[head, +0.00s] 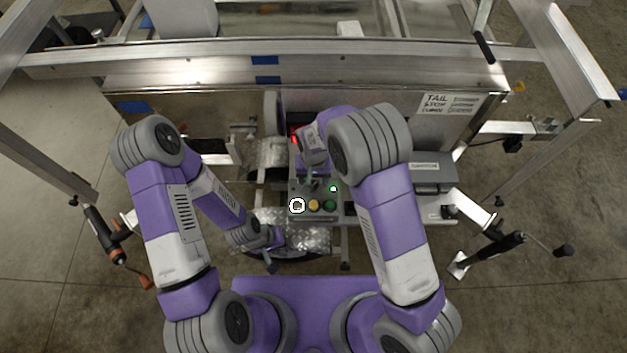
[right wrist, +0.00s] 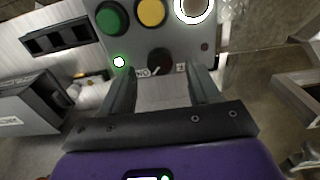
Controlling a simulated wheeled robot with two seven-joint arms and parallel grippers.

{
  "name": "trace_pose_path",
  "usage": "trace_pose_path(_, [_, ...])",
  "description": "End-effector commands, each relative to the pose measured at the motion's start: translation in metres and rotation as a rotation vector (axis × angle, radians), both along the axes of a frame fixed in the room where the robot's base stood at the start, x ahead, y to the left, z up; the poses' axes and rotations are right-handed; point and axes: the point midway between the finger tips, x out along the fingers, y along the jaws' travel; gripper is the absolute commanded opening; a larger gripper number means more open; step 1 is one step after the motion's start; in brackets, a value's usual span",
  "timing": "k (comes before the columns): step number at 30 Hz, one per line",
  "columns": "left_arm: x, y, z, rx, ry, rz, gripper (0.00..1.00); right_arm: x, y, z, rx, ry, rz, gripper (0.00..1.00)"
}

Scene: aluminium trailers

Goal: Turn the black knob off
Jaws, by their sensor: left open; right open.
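The black knob (right wrist: 158,62) is on the grey control box (head: 290,211), between two small white labels, in the right wrist view. It looks turned at a slant. In the head view my right gripper and arm mostly cover it. My right gripper (right wrist: 161,77) is open, with one finger on each side of the knob; I cannot tell whether they touch it. It also shows in the head view (head: 314,183) above the box. My left gripper (head: 272,257) is open and empty, low and to the left of the box.
The box carries a white-ringed button (head: 297,205), a yellow button (head: 314,205), a green button (head: 330,205) and a lit green lamp (head: 334,188). A grey box (right wrist: 30,100) stands beside it. Aluminium trailer frame rails (head: 200,70) surround the work area.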

Motion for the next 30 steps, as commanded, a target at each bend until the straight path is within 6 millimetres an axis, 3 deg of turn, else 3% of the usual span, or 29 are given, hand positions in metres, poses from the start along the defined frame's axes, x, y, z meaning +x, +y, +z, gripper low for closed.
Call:
trace_pose_path(6, [0.001, 0.0, -0.004, 0.0, -0.001, 0.0, 0.43, 0.0, 0.0, -0.022, 0.0, 0.001, -0.001, 0.61])
trace_pose_path(15, [0.001, 0.0, -0.004, 0.0, -0.001, 0.0, 0.43, 0.0, 0.0, -0.024, 0.001, 0.0, -0.001, 0.61])
trace_pose_path(26, [0.001, 0.0, -0.004, 0.0, -0.001, 0.0, 0.43, 0.0, 0.0, -0.024, 0.001, 0.0, -0.001, 0.06])
trace_pose_path(30, [0.001, 0.0, -0.004, 0.0, -0.001, 0.0, 0.43, 0.0, 0.0, -0.024, 0.001, 0.0, 0.003, 0.05])
